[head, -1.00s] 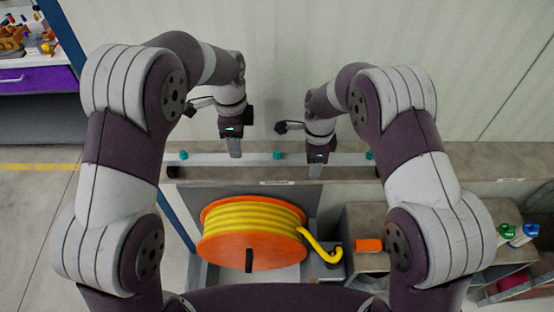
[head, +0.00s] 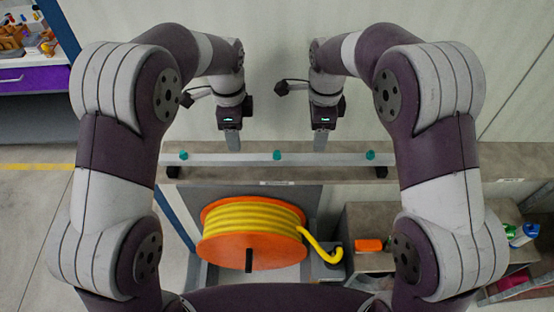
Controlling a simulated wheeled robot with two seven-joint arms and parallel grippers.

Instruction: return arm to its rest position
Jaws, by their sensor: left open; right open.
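My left gripper (head: 233,143) hangs pointing down in front of the pale wall, above the left part of a light grey bar. My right gripper (head: 320,143) hangs at about the same height, above the right part of the bar. Both are open, and I see nothing held in either. The two arms look nearly mirrored, with elbows out to the sides. The fingers show edge-on, so the gap between them is hidden.
The grey bar (head: 225,159) with teal knobs lies on a ledge below the grippers. An orange reel (head: 250,258) with yellow hose sits below it. An orange block (head: 368,245) rests on a shelf at right. A purple-drawered bench (head: 35,80) stands far left.

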